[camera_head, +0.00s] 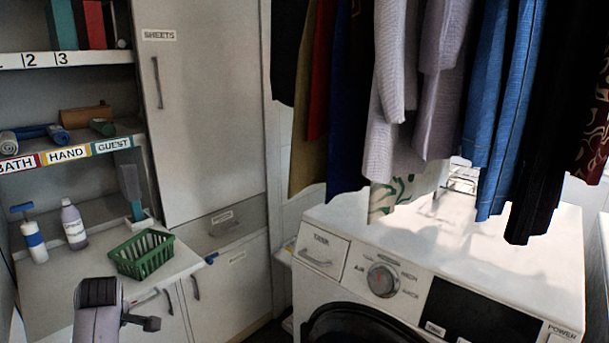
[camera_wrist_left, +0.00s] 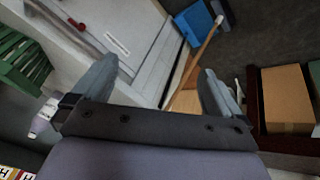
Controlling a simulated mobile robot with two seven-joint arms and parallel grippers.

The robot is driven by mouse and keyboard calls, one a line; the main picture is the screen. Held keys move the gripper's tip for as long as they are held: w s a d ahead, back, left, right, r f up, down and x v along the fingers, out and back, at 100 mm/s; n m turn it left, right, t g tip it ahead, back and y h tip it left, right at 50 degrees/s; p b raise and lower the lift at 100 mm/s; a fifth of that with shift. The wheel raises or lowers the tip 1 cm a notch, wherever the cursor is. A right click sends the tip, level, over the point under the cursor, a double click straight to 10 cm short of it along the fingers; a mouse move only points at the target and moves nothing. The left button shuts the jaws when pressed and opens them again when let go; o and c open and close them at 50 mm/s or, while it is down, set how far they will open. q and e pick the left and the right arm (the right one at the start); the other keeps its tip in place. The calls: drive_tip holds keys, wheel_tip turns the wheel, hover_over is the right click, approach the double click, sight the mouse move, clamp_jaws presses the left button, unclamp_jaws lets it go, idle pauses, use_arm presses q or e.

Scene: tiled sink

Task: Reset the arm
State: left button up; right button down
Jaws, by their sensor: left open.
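My left arm (camera_head: 98,312) shows at the bottom left of the head view, in front of the counter. In the left wrist view my left gripper (camera_wrist_left: 157,92) has its two grey fingers spread wide, with nothing between them. My right arm and gripper are in neither view.
Hanging clothes (camera_head: 430,90) cover the upper right above the white washing machine (camera_head: 450,240). The wrist view shows a cardboard box (camera_wrist_left: 287,98) and a wooden stick (camera_wrist_left: 200,58).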

use_arm(q)
drive_tip(key=s+d+f+m+t, duration=0.55)
drive_tip(key=s+f+m, duration=0.25)
drive_tip(key=f+m, duration=0.35)
drive_tip(key=s+d+f+m+t+h, duration=0.1)
drive_tip(key=s+d+m+h, duration=0.5)
drive_tip(key=s+d, duration=0.9)
drive_tip(key=d+m+t, duration=0.1)
drive_tip(key=m, duration=0.2)
drive_tip(key=shift+s+f+h, duration=0.3)
drive_tip(key=shift+s+f, duration=0.1)
